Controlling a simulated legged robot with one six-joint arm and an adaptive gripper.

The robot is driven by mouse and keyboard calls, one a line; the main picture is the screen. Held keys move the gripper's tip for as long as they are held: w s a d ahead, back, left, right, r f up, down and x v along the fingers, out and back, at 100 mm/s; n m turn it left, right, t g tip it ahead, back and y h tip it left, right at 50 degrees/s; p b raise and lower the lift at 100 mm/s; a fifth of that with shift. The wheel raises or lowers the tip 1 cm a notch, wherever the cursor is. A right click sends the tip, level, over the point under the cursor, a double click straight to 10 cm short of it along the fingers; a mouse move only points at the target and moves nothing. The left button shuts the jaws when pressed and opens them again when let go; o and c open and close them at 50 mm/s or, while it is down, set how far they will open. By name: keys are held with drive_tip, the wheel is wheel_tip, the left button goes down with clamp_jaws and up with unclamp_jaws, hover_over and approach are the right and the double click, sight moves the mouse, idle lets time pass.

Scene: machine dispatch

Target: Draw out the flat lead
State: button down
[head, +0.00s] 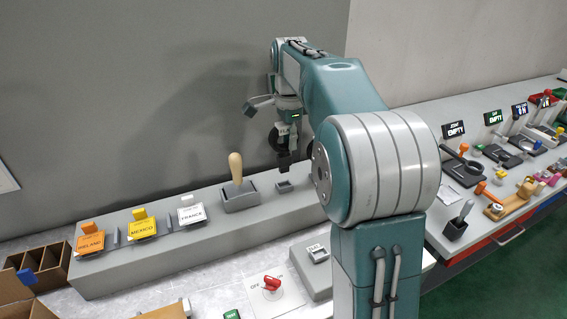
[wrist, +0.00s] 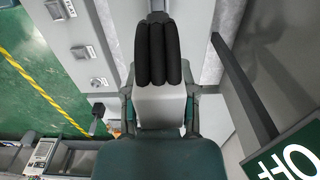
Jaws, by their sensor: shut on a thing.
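My gripper (head: 285,152) points down over the long grey bench-top block (head: 190,240), close above a small grey socket-like piece (head: 285,186). It is shut on a small dark thing low between its fingers. That thing is too small and shaded for me to tell its shape, or whether it touches the piece below. I cannot clearly make out the flat lead. In the wrist view, the black ribbed end of my gripper (wrist: 157,55) fills the middle and hides what it holds.
A wooden-handled tool (head: 236,168) stands in a grey holder left of my gripper. Orange, yellow and white labelled tags (head: 143,228) stand further left. A red switch (head: 271,283) is in front. The right bench (head: 435,215) carries several tools and EMPTY signs.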

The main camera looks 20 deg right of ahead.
drive_tip(key=shift+r, duration=2.1)
